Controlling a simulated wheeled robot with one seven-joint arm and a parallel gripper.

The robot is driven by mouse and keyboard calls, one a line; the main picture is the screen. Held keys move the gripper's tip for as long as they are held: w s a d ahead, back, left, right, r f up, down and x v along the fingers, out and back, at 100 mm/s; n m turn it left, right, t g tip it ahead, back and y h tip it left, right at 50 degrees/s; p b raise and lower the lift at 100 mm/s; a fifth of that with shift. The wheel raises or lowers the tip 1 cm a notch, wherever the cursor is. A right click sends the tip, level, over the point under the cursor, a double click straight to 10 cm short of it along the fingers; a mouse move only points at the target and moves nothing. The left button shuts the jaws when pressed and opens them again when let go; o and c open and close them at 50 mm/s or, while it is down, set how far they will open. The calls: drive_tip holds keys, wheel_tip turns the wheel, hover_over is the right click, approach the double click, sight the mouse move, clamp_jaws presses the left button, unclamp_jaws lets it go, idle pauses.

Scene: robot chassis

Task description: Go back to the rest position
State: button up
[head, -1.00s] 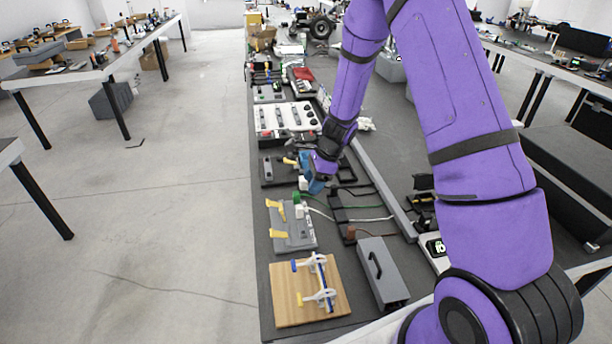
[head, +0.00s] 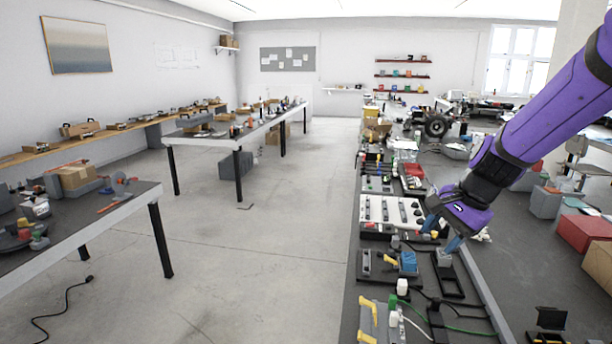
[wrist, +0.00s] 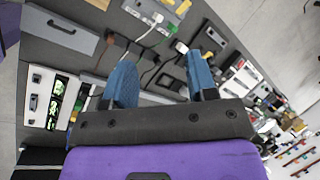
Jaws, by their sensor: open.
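My gripper (head: 441,235) is at the end of my purple arm, raised above the right-hand workbench (head: 510,290) in the head view. In the wrist view my gripper (wrist: 160,82) shows two blue fingers spread apart, with nothing held between them. Below it on the bench are a black tray-like fixture (head: 450,287) and grey panels with yellow handles (head: 367,310). A blue part (head: 409,261) sits on one of the panels, apart from the fingers.
A white panel with dark slots (head: 392,212) lies farther along the bench. Cables, including a green one (head: 465,331), run across the bench near the gripper. A red box (head: 586,233) stands at the right. The floor (head: 250,250) to the left is open, with other tables beyond it.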

drive_tip(key=s+d+r+n+t+h, duration=0.1)
drive_tip(key=s+r+n, duration=0.4)
drive_tip(key=s, duration=0.6)
drive_tip(key=s+d+r+n+t+h, duration=0.2)
drive_tip(key=s+r+n, duration=0.3)
drive_tip(key=s, duration=0.7)
wheel_tip(320, 180, up, 3)
drive_tip(key=shift+f+n+h, duration=0.15)
drive_tip(key=shift+n+h, duration=0.25)
drive_tip(key=shift+s, duration=0.15)
